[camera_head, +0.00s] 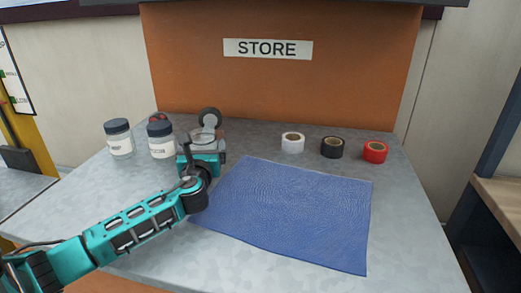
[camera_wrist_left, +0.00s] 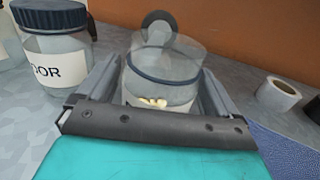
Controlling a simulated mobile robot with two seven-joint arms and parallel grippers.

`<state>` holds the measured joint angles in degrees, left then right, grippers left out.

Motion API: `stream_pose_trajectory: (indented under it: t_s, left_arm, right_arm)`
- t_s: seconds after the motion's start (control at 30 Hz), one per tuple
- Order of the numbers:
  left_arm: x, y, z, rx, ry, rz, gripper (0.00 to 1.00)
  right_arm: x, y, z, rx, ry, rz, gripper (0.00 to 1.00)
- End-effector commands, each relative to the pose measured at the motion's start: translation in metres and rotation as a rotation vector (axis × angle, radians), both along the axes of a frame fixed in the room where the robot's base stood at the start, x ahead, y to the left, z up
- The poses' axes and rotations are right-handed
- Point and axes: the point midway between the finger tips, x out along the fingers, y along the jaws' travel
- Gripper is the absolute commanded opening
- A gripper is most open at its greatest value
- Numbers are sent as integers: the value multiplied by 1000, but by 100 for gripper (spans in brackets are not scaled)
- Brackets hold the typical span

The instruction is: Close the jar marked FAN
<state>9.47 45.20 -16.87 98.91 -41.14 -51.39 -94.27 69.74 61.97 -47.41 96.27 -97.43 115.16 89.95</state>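An open clear glass jar (camera_wrist_left: 178,62) with a dark blue ring below its rim stands between the fingers of my left gripper (camera_wrist_left: 158,88). The fingers lie close along both its sides, with no clear gap. Pale yellowish pieces show inside it. Its white label is mostly hidden, so I cannot read FAN. In the head view the left gripper (camera_head: 203,147) is around the jar (camera_head: 203,137) at the back left of the table. A dark round disc with a paler centre (camera_head: 210,116), perhaps a lid, stands on edge behind it. My right gripper is not in view.
Two lidded jars (camera_head: 119,139) and (camera_head: 161,140) stand left of the gripper; the nearer one reads "OOR" in the wrist view (camera_wrist_left: 55,65). White (camera_head: 292,143), black (camera_head: 332,147) and red (camera_head: 375,152) rolls stand right. A blue mat (camera_head: 295,215) covers the middle.

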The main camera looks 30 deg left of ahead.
Motion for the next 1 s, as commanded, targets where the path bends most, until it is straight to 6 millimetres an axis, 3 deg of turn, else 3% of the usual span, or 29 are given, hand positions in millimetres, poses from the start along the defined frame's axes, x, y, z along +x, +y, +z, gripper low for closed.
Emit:
stream_pose_trajectory:
  t_s: [0.47,0.77,1.0]
  left_arm:
    - [0,0,0,0,0,0,48]
    - [0,0,3,0,-2,0,48]
    - [0,0,22,1,-4,0,48]
  right_arm:
    - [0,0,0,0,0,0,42]
    - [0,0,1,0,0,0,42]
    - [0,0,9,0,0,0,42]
